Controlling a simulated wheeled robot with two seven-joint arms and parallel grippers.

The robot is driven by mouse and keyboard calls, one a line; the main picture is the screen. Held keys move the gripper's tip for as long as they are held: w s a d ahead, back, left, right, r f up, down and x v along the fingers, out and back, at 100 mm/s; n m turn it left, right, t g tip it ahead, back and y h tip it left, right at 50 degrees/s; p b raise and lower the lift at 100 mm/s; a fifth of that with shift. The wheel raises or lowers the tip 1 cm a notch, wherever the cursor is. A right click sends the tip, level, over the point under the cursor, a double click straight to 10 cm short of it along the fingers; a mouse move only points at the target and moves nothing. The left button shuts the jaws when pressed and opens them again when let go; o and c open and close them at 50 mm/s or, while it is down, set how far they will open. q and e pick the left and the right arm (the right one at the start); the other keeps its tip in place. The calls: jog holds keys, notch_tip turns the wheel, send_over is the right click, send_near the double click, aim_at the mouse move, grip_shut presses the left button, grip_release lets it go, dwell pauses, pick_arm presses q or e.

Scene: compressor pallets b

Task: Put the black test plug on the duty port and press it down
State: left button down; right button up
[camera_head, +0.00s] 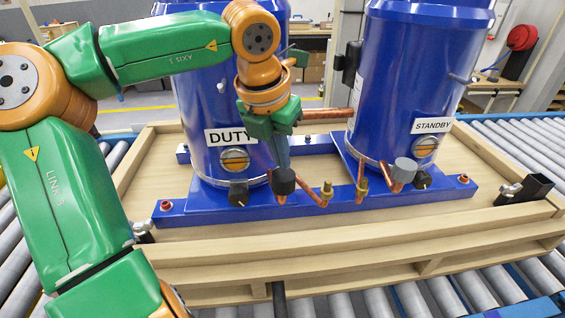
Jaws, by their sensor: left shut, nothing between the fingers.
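The blue duty compressor (200,110) stands on the pallet at left, with a "DUTY" label (229,137). The black test plug (284,182) sits upright over the copper duty port at the compressor's lower right. My left gripper (282,160) points down directly above the plug, with its fingers shut and empty. Its fingertips are at or just above the plug's top; I cannot tell whether they touch. The port's mouth is hidden by the plug, so how deep it sits is not clear. My right gripper is not in view.
The blue standby compressor (400,80) stands at right, with a grey plug (404,170) on its copper stub. Brass-fitted copper stubs (327,190) stand between the compressors. The blue base rail (400,205) runs along the front. The wooden pallet (340,245) rests on rollers.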

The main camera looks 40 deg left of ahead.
aim_at(281, 177)
pick_arm(q)
jog(key=shift+f+b, duration=0.9)
jog(key=shift+f, duration=0.2)
jog(key=shift+r, duration=0.1)
notch_tip(281, 177, up, 5)
jog(key=p, duration=0.5)
jog(key=shift+r, duration=0.15)
jog(key=shift+f, duration=0.2)
